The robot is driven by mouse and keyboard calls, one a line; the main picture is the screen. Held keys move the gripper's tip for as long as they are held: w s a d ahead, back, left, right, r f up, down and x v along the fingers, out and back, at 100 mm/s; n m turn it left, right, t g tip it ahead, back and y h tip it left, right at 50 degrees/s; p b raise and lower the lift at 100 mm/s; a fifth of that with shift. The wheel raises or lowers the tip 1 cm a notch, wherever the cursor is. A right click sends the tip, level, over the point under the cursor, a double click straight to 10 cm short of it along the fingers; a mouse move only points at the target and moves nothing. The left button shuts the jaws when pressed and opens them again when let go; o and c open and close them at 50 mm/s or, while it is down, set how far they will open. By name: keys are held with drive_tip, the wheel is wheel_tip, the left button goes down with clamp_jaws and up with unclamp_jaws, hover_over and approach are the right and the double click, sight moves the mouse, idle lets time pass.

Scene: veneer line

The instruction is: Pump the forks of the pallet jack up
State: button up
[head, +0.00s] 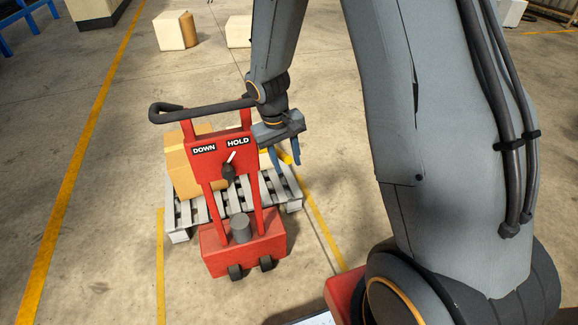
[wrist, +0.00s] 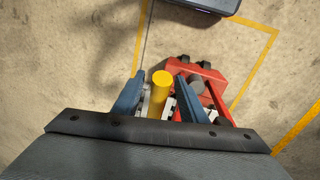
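The red pallet jack (head: 243,245) stands upright in the head view, with a dark crossbar handle on top. Its panel carries the labels DOWN and HOLD, and the selector lever (head: 229,170) tilts toward HOLD. A yellow pump lever (head: 286,157) shows at the jack's right side. In the wrist view the round end of the yellow lever (wrist: 161,80) sits between the two blue fingers. My gripper (head: 287,178) points downward there and is open, with a gap visible on both sides of the lever. The forks are hidden by the pallet and the jack's body.
A grey slatted pallet (head: 180,236) with a cardboard box (head: 178,165) on it stands behind the jack. More boxes (head: 175,31) lie at the back. Yellow lines mark the floor (head: 95,200), which is clear left of the jack.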

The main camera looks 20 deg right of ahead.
drive_tip(key=shift+d+f, duration=0.15)
drive_tip(key=shift+f, duration=0.65)
drive_tip(key=shift+d+f, duration=0.1)
drive_tip(key=shift+f, duration=0.65)
clamp_jaws()
